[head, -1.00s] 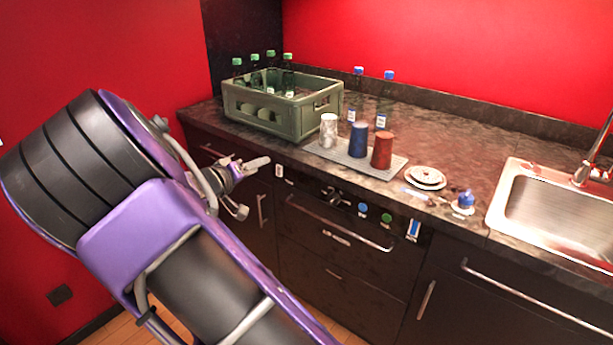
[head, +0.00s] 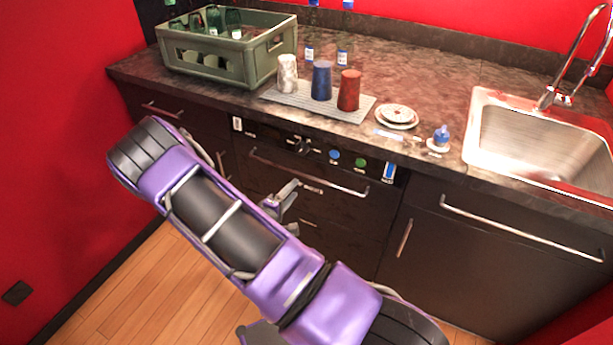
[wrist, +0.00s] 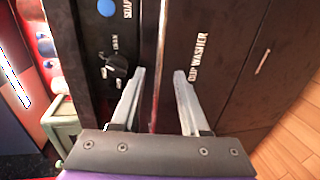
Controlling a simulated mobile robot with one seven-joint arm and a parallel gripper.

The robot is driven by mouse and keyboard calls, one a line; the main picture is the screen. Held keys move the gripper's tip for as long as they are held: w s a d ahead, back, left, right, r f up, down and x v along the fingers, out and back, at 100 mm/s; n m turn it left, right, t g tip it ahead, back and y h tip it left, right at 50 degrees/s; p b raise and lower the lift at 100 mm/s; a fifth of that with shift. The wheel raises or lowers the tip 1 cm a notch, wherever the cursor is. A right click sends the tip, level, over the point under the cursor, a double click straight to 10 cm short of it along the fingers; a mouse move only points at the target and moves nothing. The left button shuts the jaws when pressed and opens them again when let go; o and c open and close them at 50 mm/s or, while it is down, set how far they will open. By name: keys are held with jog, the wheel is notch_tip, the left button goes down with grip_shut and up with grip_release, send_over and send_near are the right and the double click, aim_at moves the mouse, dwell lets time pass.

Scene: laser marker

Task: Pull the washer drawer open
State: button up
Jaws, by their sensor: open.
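The dark washer drawer (head: 345,208) is shut, below the counter, with a long silver bar handle (head: 330,180) across its upper front. In the wrist view its front carries the words CUP WASHER (wrist: 198,58), and the handle (wrist: 158,60) runs upright in the picture, between the two fingers. My gripper (wrist: 160,74) is open, with one finger on each side of the bar's line. I cannot tell how deep the bar sits between the fingers. In the head view my gripper (head: 296,187) is in front of the drawer, just below the handle, partly hidden by my arm.
A control panel above the drawer has a knob (head: 302,146), a blue button (head: 335,156) and a green button (head: 360,162). The counter holds a green crate (head: 225,60), cups on a mat (head: 366,109) and a sink (head: 545,140). The floor (head: 130,290) at left is clear.

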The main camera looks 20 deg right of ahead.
aim_at(306, 175)
jog(key=x, duration=0.9)
jog(key=shift+w+d, duration=0.15)
jog(key=shift+d, duration=0.1)
grip_shut()
dwell(0.9)
